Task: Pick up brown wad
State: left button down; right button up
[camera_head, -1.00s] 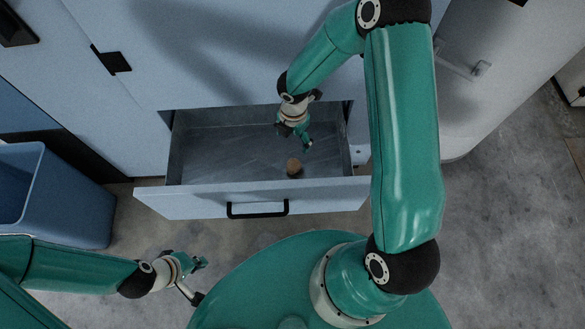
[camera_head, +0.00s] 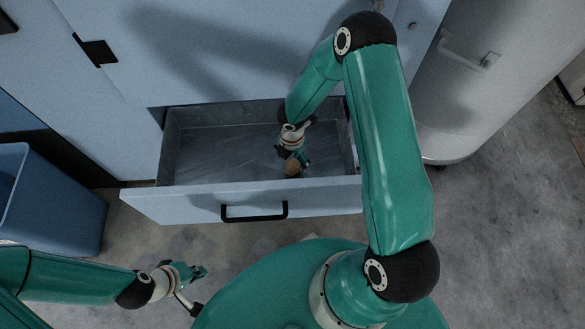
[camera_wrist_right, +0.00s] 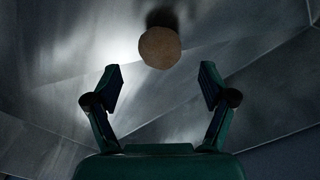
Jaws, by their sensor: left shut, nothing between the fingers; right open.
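The brown wad (camera_head: 291,168) is a small roundish lump in the open metal drawer (camera_head: 215,150), near its front wall towards the right. My right gripper (camera_head: 299,160) is inside the drawer, right beside the wad and partly covering it in the head view. In the right wrist view the wad (camera_wrist_right: 160,47) lies beyond the fingertips of the open right gripper (camera_wrist_right: 158,80), centred between them and apart from both. My left gripper (camera_head: 200,271) is shut and empty, outside the drawer at the lower left.
A blue bin (camera_head: 60,205) stands on the floor at the left. The drawer's front with its black handle (camera_head: 254,214) faces me. A grey rounded cabinet (camera_head: 470,90) stands at the right. The drawer's left part is bare.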

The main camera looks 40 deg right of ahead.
aim_at(292, 164)
notch_tip(292, 164, down, 5)
jog(key=shift+d+f+b, duration=0.1)
jog(key=shift+d+b, duration=0.05)
jog(key=shift+b, duration=0.75)
jog(key=c, duration=1)
